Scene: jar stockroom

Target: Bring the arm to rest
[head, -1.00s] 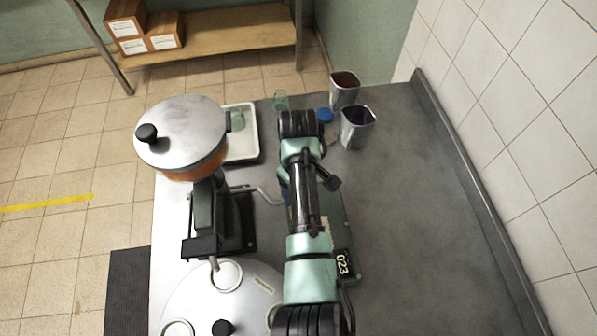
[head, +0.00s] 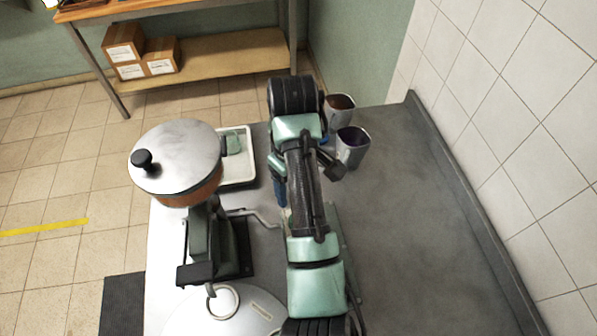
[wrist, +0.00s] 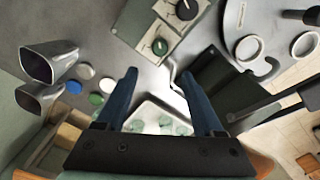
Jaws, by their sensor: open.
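My gripper (wrist: 158,74) shows in the wrist view with its two blue fingers spread wide and nothing between them. It hangs above the counter (head: 400,230). In the head view my arm, bent and raised over the counter, hides most of it; only a bit of blue finger shows left of the arm. Beyond the fingers in the wrist view is a white tray (wrist: 150,110) with several greenish jars. The tray also shows in the head view (head: 236,184), left of my arm.
Two metal cups (head: 338,110) (head: 352,146) stand right of my arm. Loose lids (wrist: 85,71) lie near them in the wrist view. A machine with a lidded pan (head: 178,160) stands left. A shelf with boxes (head: 125,48) is behind. The counter's right side is clear.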

